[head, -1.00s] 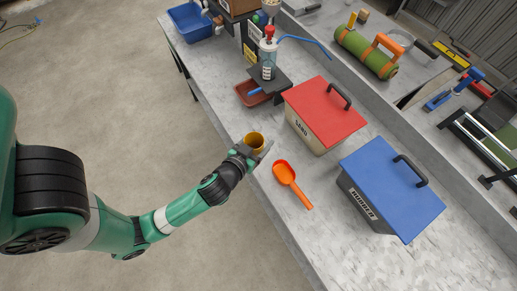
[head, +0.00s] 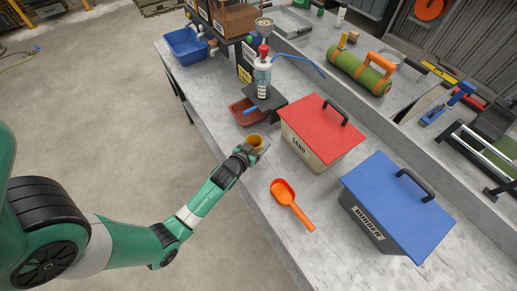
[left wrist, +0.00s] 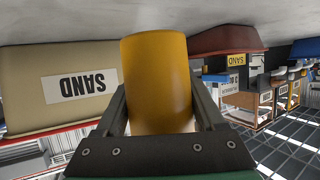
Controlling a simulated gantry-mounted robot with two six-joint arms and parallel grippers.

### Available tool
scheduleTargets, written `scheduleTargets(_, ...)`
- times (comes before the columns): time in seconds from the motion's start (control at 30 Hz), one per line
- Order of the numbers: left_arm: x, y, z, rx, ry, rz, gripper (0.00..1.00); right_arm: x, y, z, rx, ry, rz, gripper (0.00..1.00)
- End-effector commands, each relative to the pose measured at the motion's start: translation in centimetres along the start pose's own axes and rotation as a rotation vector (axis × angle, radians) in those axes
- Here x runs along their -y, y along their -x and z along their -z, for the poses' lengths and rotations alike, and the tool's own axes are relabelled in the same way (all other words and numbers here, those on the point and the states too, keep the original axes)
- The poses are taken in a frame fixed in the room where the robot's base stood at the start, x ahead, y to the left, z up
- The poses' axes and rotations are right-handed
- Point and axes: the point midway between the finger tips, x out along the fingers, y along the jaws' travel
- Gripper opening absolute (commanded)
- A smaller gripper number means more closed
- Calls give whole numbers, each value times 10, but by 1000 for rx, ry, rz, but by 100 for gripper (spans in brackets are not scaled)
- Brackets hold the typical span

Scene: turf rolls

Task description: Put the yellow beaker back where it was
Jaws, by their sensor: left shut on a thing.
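The yellow beaker (head: 255,142) is between the fingers of my left gripper (head: 254,150), near the front edge of the workbench in the head view. My left gripper is shut on it. The beaker (left wrist: 158,82) fills the middle of the left wrist view, with a finger on each side, and that picture looks upside down. In the head view I see into the beaker's open top. I cannot tell whether its base touches the bench. My right gripper is not in view.
The red-lidded sand box (head: 319,129) stands just right of the beaker. A red-brown tray (head: 247,112) and a bottle on a stand (head: 263,76) are behind. The bench front edge is close.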

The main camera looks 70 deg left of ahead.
Motion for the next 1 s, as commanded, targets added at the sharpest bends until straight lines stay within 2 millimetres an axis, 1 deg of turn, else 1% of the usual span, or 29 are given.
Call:
scheduleTargets(0.07,0,-1,1,-3,1,-1,10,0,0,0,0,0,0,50)
scheduleTargets(0.17,3,-10,-6,-1,2,1,10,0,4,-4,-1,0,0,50)
scheduleTargets(0.2,2,-13,-17,2,1,0,10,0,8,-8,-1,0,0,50)
scheduleTargets(0.3,1,-18,-30,1,1,0,10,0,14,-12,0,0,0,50)
scheduleTargets(0.37,1,-19,-33,-1,0,-1,10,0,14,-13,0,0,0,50)
scheduleTargets(0.57,1,-18,-31,-1,0,-1,10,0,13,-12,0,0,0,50)
scheduleTargets(0.7,1,-20,-35,-1,0,-1,10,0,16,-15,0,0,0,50)
scheduleTargets(0.73,1,-20,-34,0,0,0,76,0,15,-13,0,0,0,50)
scheduleTargets(0.87,1,-19,-34,0,0,0,100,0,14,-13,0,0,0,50)
scheduleTargets(1.0,1,-19,-34,0,0,0,100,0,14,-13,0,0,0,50)
